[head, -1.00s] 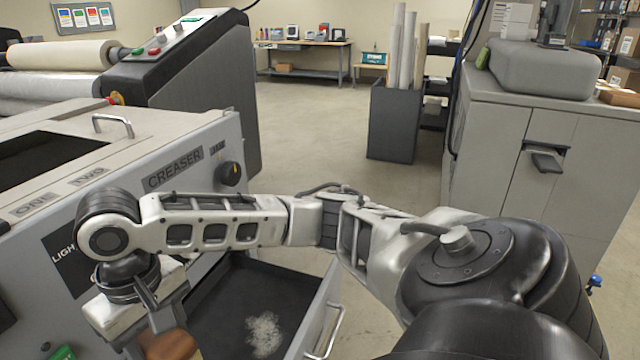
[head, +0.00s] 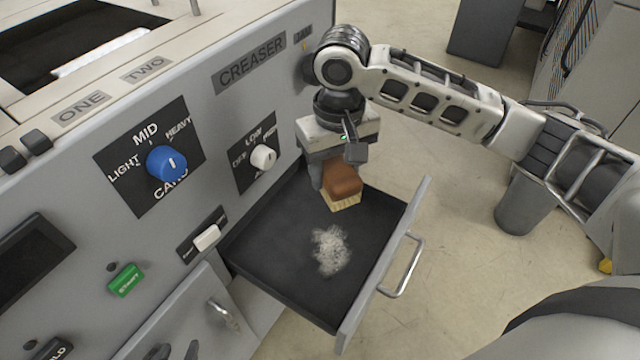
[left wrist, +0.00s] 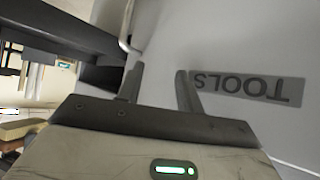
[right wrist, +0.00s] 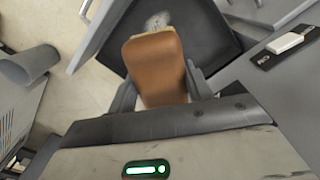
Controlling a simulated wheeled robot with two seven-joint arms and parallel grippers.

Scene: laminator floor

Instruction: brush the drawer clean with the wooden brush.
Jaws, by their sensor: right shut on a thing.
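The open drawer (head: 378,218) juts out from the creaser's front, with a dark floor and a grey front with a bar handle. A patch of pale shreds (head: 330,250) lies on its floor, near the middle. My right gripper (head: 340,172) is shut on the wooden brush (head: 343,182), which has a brown body and pale bristles. It holds the brush bristles down over the back right part of the drawer, apart from the shreds. Whether the bristles touch the floor I cannot tell. My left gripper (left wrist: 158,84) is open and empty before a panel marked TOOLS.
The creaser panel (head: 250,75) carries a blue knob (head: 167,163), a white knob (head: 263,156), a white rocker switch (head: 207,237) and a green button (head: 125,281) close beside the drawer. A grey bin (head: 525,205) stands on the floor at right.

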